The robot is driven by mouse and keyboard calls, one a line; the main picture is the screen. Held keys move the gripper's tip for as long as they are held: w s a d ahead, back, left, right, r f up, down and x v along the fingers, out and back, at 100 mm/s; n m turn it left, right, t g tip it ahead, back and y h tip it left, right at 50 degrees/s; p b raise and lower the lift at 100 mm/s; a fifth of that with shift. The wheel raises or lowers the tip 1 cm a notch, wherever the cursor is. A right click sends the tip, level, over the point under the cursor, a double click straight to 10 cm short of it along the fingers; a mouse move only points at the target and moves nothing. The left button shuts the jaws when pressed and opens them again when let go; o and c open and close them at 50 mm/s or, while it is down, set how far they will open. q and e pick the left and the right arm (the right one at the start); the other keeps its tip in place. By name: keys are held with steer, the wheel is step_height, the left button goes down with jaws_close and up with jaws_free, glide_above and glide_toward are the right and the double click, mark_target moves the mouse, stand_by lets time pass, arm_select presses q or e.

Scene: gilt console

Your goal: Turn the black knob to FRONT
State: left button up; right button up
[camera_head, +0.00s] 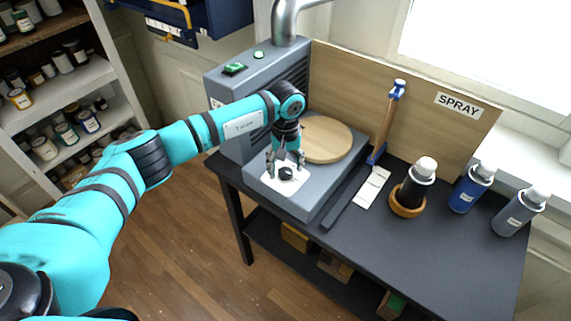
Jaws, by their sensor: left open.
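The black knob (286,173) sits on a white plate (290,186) on the front of a grey machine base. My left gripper (285,166) is open, pointing down at the knob, with one finger on each side of it. I cannot tell whether the fingers touch the knob. The labels on the white plate, including FRONT, are too small to read, and so is the knob's pointing direction. My right gripper is not in the view.
Behind the knob are a round wooden disc (327,139) and a grey vented housing (241,84). To the right on the dark table (440,255) stand a black spray can (416,184) in a ring, a blue can (470,188) and a grey can (518,211).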

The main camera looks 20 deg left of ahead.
arm_select(q)
steer(key=shift+f, duration=0.75)
